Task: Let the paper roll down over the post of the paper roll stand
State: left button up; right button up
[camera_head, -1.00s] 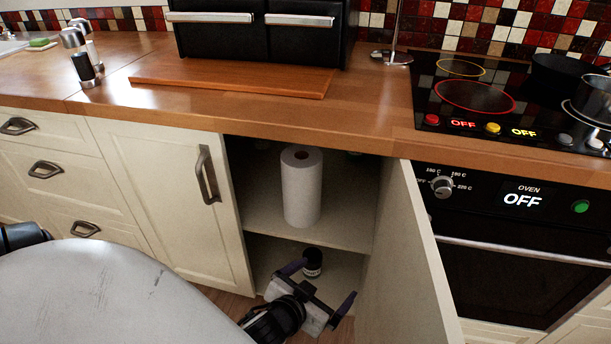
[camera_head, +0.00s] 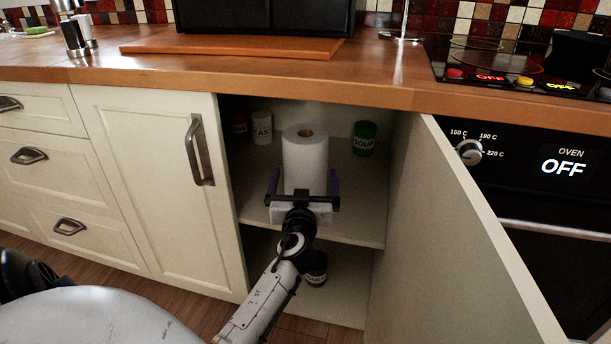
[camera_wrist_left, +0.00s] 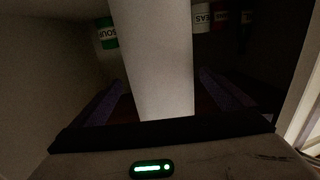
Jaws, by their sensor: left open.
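The white paper roll (camera_head: 305,158) stands upright on the upper shelf of the open cabinet; it also shows in the left wrist view (camera_wrist_left: 155,60). My left gripper (camera_head: 304,183) is open, with one finger on each side of the roll's lower part. In the wrist view a gap shows between the roll and the fingers (camera_wrist_left: 162,100). A thin metal post on a round base, which looks like the paper roll stand (camera_head: 399,36), is on the countertop left of the hob. Its top is cut off. My right gripper is not in view.
A green soup can (camera_head: 364,138) stands right of the roll, and a white can (camera_head: 261,128) stands behind left. A dark jar (camera_head: 316,270) is on the lower shelf. The open cabinet door (camera_head: 455,220) is at right; the countertop edge (camera_head: 320,88) overhangs the shelf.

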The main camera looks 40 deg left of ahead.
pick_arm(q)
jog(key=shift+b+x, duration=0.3)
jog(key=shift+x, duration=2.5)
jog(key=c, duration=1)
